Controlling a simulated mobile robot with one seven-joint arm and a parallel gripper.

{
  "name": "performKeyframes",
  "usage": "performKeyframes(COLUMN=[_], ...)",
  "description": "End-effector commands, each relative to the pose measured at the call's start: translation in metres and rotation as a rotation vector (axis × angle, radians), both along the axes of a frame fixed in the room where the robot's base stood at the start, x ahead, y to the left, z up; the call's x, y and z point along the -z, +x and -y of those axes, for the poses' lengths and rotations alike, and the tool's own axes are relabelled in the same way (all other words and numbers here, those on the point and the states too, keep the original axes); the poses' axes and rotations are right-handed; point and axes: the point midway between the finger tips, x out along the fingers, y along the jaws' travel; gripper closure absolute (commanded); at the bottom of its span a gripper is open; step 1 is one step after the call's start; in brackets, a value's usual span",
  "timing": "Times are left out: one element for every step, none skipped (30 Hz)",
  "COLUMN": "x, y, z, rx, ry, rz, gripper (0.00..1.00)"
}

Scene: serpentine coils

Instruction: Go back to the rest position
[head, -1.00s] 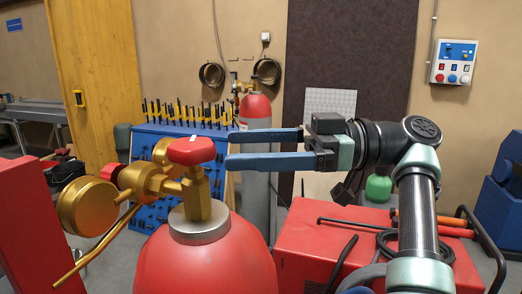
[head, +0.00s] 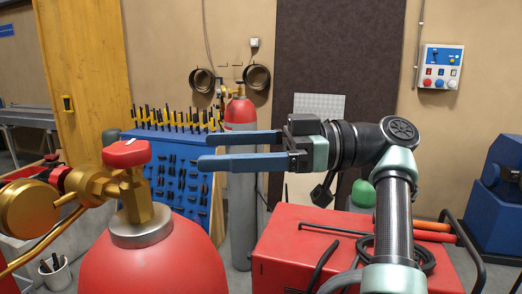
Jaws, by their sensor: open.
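My gripper (head: 204,151) is open and empty in the head view, with its two long blue fingers pointing left. It is held in the air to the right of the red valve knob (head: 127,153) and apart from it. The knob sits on a brass valve on top of a large red gas cylinder (head: 152,262) in the foreground. A brass regulator (head: 30,208) is attached at the left of the valve. No marker of a rest position shows.
A red machine (head: 330,255) with cables and a black handle stands below my arm. A blue tool rack (head: 165,180) and a grey cylinder with a red top (head: 241,205) stand behind. A blue machine (head: 500,205) is at the right. Floor shows between them.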

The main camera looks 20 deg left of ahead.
Motion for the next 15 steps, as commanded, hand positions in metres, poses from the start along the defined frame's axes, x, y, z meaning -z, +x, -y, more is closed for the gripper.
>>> performKeyframes(x=[0.000, 0.000, 0.000, 0.002, 0.005, 0.009, 0.014, 0.019, 0.027, 0.033, 0.039, 0.046, 0.050, 0.054, 0.058], y=[0.000, 0.000, 0.000, 0.001, 0.002, 0.006, 0.009, 0.013, 0.019, 0.025, 0.032, 0.041, 0.048, 0.055, 0.064], z=[0.000, 0.000, 0.000, -0.001, -0.004, -0.008, -0.012, -0.016, -0.022, -0.026, -0.030, -0.034, -0.036, -0.037, -0.037], rx=[0.000, 0.000, 0.000, 0.008, 0.022, 0.051, 0.079, 0.115, 0.173, 0.224, 0.281, 0.363, 0.428, 0.493, 0.580], ry=[0.000, 0.000, 0.000, -0.007, -0.017, -0.036, -0.055, -0.077, -0.107, -0.130, -0.151, -0.173, -0.187, -0.198, -0.204], rz=[0.000, 0.000, 0.000, -0.001, -0.002, -0.006, -0.009, -0.012, -0.015, -0.017, -0.016, -0.017, -0.016, -0.013, -0.009], gripper=[0.00, 0.00, 0.00, 0.00, 0.00, 0.00, 0.00, 0.00, 0.00, 0.00, 0.00, 0.00, 0.00, 0.00, 0.00])
